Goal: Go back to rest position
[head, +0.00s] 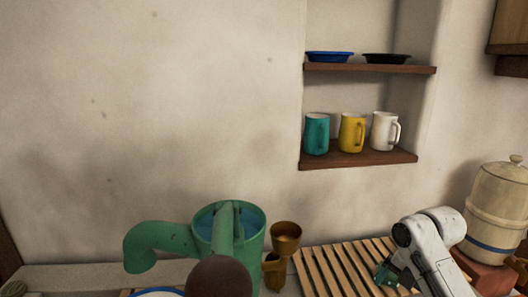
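My white and grey arm (430,245) is at the lower right, bent over the wooden slatted rack. A small dark green piece (386,274) shows at the left of the arm, low over the slats. I cannot tell whether it is part of my gripper or a separate thing. The fingertips are not clear, so I cannot see whether my gripper is open, shut or holding anything.
A cream crock (500,200) stands far right. A niche holds mugs (352,132) and dishes (330,57).

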